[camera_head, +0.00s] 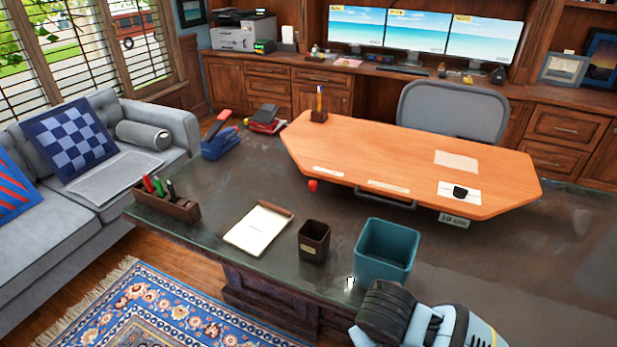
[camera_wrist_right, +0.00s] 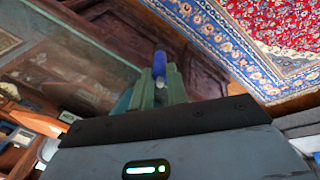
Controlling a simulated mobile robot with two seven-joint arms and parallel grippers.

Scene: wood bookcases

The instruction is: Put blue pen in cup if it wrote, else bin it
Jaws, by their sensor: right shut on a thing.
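My right gripper (camera_wrist_right: 160,84) is shut on the blue pen (camera_wrist_right: 160,64), whose blue end sticks out past the fingers in the right wrist view. In the head view my right arm comes in at the bottom right, in front of the teal bin (camera_head: 382,266); the pen cannot be made out clearly there. A dark brown cup (camera_head: 314,246) with a small label stands upright left of the bin. A notepad (camera_head: 258,230) lies left of the cup; any blue mark on it is too small to tell. My left gripper is not in view.
A wooden tray (camera_head: 163,206) with red, green and dark pens stands at the desk's left end. A blue stapler-like item (camera_head: 221,145) sits behind it. A raised orange wooden board (camera_head: 400,150) covers the back of the dark desk. The desk right of the bin is clear.

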